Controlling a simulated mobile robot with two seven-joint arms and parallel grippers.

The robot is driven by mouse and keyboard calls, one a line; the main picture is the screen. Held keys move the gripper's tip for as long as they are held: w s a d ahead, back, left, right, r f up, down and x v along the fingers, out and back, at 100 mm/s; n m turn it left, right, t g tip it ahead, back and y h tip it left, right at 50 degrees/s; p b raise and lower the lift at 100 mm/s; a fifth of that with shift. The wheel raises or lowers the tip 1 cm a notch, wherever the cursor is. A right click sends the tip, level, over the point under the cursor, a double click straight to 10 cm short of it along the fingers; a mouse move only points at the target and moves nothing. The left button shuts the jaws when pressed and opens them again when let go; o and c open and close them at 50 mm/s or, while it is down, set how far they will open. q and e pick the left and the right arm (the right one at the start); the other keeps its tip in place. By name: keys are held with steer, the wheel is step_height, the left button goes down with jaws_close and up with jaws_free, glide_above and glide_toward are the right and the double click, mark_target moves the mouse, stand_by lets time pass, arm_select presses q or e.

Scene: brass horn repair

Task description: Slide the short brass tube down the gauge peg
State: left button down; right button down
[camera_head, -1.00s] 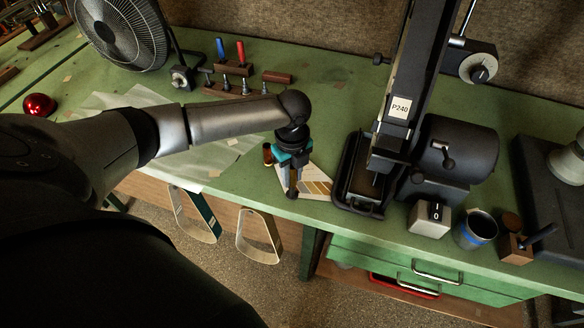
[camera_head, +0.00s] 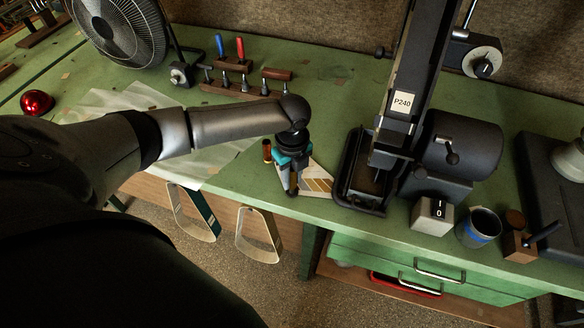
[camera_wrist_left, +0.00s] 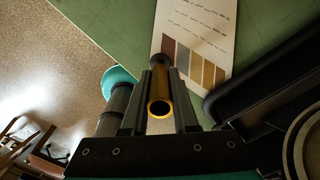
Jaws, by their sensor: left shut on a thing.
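My left gripper (camera_head: 293,190) is over the front edge of the green bench, pointing down. In the left wrist view its two fingers (camera_wrist_left: 159,100) are closed on the short brass tube (camera_wrist_left: 159,108), whose open round end faces the camera. A dark round part (camera_wrist_left: 160,60) shows just beyond the tube; I cannot tell whether it is the gauge peg. In the head view the gripper mostly hides the tube. A small upright brown cylinder (camera_head: 267,150) stands just left of the gripper. My right gripper is out of view.
A card with brown and tan swatches (camera_head: 318,186) lies beside the gripper, and shows in the wrist view (camera_wrist_left: 196,35). The black belt sander (camera_head: 402,140) stands close on the right. A tool rack (camera_head: 235,88) and fan (camera_head: 118,30) are behind. Two belts (camera_head: 258,236) hang in front.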

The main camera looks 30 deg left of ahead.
arm_select(q)
steer(key=shift+f+b, duration=0.8)
steer(key=shift+f, duration=0.55)
steer(key=c, duration=0.6)
jaws_free()
steer(key=shift+r, duration=0.1)
step_height(320, 180, up, 15)
steer(key=p, duration=0.1)
steer(key=shift+p, duration=0.35)
steer(key=shift+d, duration=0.1)
